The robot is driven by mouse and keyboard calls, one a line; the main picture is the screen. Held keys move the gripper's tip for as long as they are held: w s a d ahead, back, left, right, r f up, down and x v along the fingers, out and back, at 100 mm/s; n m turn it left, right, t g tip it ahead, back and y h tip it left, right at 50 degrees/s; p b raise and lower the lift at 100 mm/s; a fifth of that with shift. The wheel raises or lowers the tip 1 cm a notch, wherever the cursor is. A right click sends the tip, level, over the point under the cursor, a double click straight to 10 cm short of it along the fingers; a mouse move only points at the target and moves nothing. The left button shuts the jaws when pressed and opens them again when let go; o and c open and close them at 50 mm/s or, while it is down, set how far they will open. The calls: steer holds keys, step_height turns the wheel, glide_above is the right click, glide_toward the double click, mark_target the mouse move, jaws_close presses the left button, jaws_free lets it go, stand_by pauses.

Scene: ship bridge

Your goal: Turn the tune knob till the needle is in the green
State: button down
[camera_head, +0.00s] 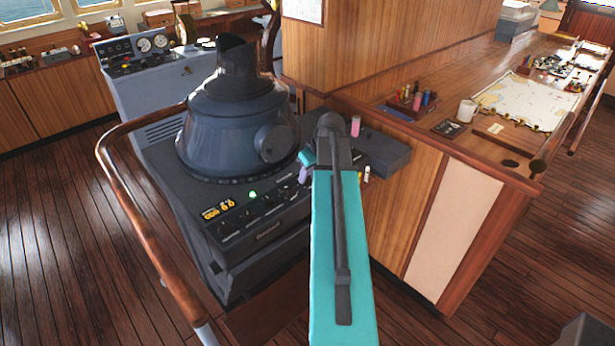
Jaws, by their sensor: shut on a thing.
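The dark radar console (160,165) stands in the middle with a hooded display on top. Its sloped front panel (262,207) carries several small black knobs, a lit green lamp (252,194) and yellow digits (217,210). My teal arm reaches up from the bottom and covers the panel's right end. Only bits of my gripper (305,168) show beside the arm, low at that right end. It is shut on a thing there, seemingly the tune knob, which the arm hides. I cannot make out a needle or its green zone.
A wooden handrail (128,212) curves around the console's left side. A wooden chart counter (455,150) at the right holds a white mug (467,111), a chart (525,103) and small bottles. A grey instrument desk (140,95) stands behind. The floor at far left is clear.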

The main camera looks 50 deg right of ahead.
steer(key=m+h+b, duration=0.1)
steer(key=m, duration=0.2)
steer(key=shift+a+m+b, duration=0.15)
steer(key=shift+m+b, duration=0.15)
steer(key=shift+b, duration=0.1)
steer(key=m, duration=0.2)
steer(key=m+g+h+b, duration=0.1)
steer(key=shift+w+a+m+h, duration=0.1)
steer(key=shift+w+m+h, duration=0.05)
steer(key=shift+m+h, duration=0.2)
steer(key=m+g+h+b, duration=0.1)
steer(key=m, duration=0.3)
steer(key=shift+w, duration=0.15)
steer(key=shift+m+g+b, duration=0.6)
steer(key=shift+m+g, duration=0.1)
steer(key=shift+m, duration=0.65)
steer(key=shift+a, duration=0.1)
steer(key=c, duration=1.5)
jaws_free()
steer(key=shift+r, duration=0.2)
